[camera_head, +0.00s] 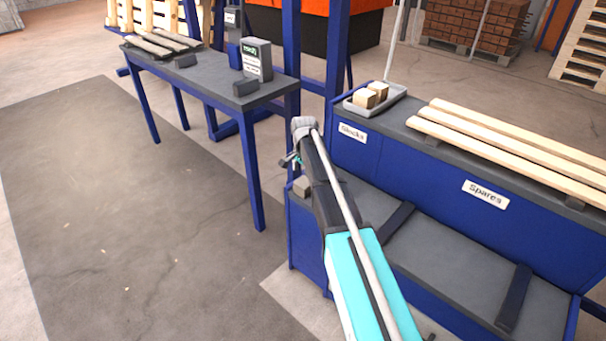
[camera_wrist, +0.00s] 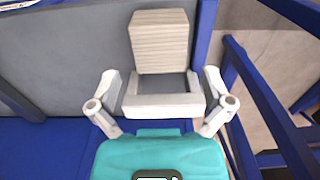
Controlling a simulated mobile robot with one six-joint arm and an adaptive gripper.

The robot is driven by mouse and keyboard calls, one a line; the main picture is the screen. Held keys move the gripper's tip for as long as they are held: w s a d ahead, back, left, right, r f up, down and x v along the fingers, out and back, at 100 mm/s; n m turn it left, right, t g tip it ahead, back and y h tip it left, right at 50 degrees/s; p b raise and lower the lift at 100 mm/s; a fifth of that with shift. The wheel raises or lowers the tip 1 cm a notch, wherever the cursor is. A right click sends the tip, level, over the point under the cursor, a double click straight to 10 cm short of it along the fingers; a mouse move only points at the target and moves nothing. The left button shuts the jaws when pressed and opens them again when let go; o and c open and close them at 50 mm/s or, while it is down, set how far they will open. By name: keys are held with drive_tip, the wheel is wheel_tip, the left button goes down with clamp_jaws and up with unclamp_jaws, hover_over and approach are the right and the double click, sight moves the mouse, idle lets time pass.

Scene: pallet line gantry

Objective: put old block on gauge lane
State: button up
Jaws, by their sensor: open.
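A weathered grey-brown wood block (camera_head: 301,187) sits at the left end of the low bench, near its edge. In the wrist view the wood-grained block (camera_wrist: 160,40) shows just beyond my gripper (camera_wrist: 160,86), roughly centred between the spread fingers. The fingers are open, with nothing held. In the head view my gripper (camera_head: 290,161) is small and partly hidden by my arm, just above the block. No lane marked as a gauge lane can be made out; a grey display box (camera_head: 257,58) stands on the blue-legged table (camera_head: 215,78).
A grey tray (camera_head: 358,108) with light wood blocks (camera_head: 370,95) stands on the raised blue bench. Long pale boards (camera_head: 510,140) lie there above the Spares label (camera_head: 485,194). Dark stops (camera_head: 185,61) and grey boards (camera_head: 160,43) are on the table. A blue post (camera_head: 291,60) rises behind.

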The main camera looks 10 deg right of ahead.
sight(304, 182)
wheel_tip(304, 182, up, 7)
drive_tip(key=p, duration=0.6)
drive_tip(key=shift+r+p, duration=0.2)
drive_tip(key=shift+p, duration=0.15)
drive_tip(key=shift+s, duration=0.1)
idle(0.4)
drive_tip(key=s+n, duration=1)
drive_tip(key=s, duration=1.8)
drive_tip(key=shift+s+a+n, duration=0.2)
drive_tip(key=shift+s+n, duration=0.2)
